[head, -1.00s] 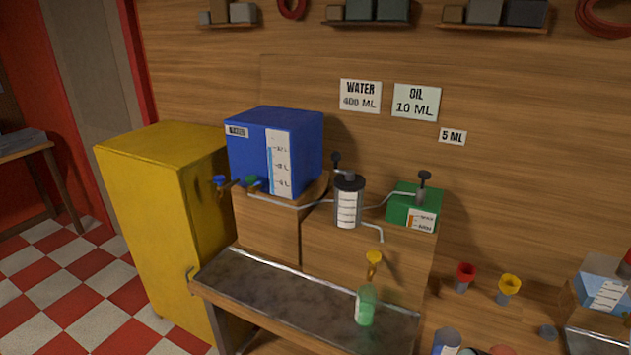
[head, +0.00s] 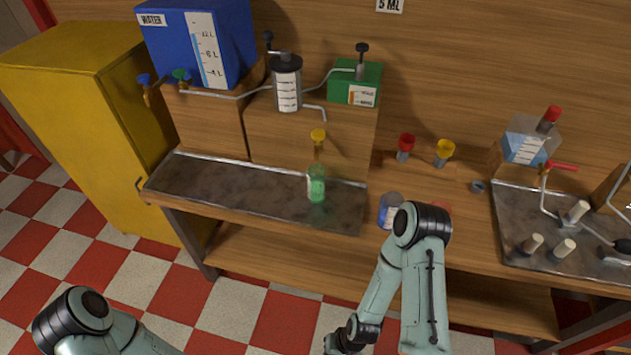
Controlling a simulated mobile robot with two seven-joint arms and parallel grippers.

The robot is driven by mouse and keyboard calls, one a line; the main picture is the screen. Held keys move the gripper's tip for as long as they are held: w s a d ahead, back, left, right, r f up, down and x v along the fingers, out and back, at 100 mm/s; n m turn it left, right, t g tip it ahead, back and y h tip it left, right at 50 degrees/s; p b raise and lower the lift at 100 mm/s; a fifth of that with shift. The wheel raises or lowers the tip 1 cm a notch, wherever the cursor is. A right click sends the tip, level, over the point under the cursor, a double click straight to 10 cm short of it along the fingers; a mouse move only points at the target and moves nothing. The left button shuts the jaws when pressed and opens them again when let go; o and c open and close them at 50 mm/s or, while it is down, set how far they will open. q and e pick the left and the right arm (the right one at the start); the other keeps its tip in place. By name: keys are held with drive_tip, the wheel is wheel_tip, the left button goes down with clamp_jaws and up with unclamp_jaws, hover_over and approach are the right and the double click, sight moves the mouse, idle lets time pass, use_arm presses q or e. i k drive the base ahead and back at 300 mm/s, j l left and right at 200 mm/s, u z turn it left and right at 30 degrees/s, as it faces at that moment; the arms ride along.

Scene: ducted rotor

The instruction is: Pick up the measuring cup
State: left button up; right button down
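A small clear container with green contents (head: 316,188) stands upright on the dark metal counter top (head: 220,192), below a yellow-topped fitting (head: 318,137). A blue container with a white label (head: 390,208) stands right of the counter top, its lower part close to my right arm in the picture. I cannot tell for sure which of these is the measuring cup. My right arm is in front of the bench, folded downward, and its gripper is not clearly visible at the bottom edge. Of my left arm only a joint shows at the lower left; its gripper is out of view.
A blue water tank (head: 165,45), a pump cylinder (head: 286,85) and a green oil box (head: 340,88) stand behind the counter. Red (head: 406,145) and yellow (head: 444,150) funnels are to the right. A second metal plate (head: 520,250) holds pegs. A yellow cabinet (head: 60,110) stands left.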

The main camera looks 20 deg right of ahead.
sight(316, 172)
drive_tip(key=z, duration=3.05)
drive_tip(key=u, duration=2.3)
drive_tip(key=i+j+z, duration=0.2)
drive_tip(key=z, duration=0.2)
drive_tip(key=i+j+z, duration=0.2)
drive_tip(key=z, duration=0.25)
